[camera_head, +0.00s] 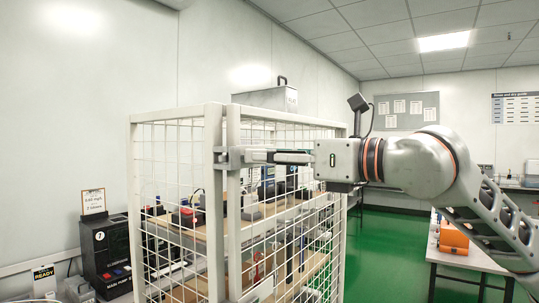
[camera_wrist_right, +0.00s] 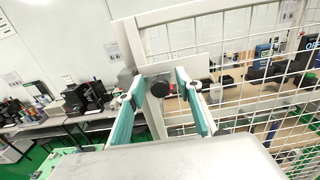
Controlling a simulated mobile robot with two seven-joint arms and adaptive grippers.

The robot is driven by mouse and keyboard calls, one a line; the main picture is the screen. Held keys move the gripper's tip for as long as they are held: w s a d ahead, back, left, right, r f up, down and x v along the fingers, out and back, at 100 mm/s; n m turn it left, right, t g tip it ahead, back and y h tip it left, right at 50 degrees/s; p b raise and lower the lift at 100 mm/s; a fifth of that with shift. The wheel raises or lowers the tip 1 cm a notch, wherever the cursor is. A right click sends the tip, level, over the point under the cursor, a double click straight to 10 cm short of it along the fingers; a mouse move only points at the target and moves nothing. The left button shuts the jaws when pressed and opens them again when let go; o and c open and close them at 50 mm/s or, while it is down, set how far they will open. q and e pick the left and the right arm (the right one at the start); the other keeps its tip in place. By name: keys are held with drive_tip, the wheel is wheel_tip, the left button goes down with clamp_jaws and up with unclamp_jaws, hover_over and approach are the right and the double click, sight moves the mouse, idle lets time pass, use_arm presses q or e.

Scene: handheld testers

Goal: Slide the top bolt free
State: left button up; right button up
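The top bolt (camera_head: 226,156) is a grey metal fitting across the upper door post of a white wire-mesh cage (camera_head: 212,190). In the right wrist view its round black knob (camera_wrist_right: 161,88) stands out in front of a pale plate (camera_wrist_right: 186,66). My right gripper (camera_head: 276,157) reaches in level from the right at the bolt's height. In the wrist view its two teal-padded fingers (camera_wrist_right: 160,84) are apart, one on each side of the knob, with gaps showing. Whether the fingertips reach past the knob is hard to tell. My left gripper is not in view.
Handheld testers and other devices (camera_head: 187,214) stand on shelves inside the cage. A grey case with a handle (camera_head: 268,98) sits on top. A black cabinet (camera_head: 106,255) stands left of the cage. A white table with an orange item (camera_head: 453,238) is at right. Green floor between is clear.

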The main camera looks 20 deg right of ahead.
clamp_jaws()
drive_tip(key=shift+w+d, duration=0.2)
drive_tip(key=shift+d, duration=0.05)
drive_tip(key=w+d, duration=0.1)
drive_tip(key=d, duration=0.1)
drive_tip(key=w+d, duration=0.1)
drive_tip(key=shift+w+d+b, duration=0.35)
drive_tip(key=shift+w, duration=0.05)
unclamp_jaws()
drive_tip(key=shift+w+d, duration=0.1)
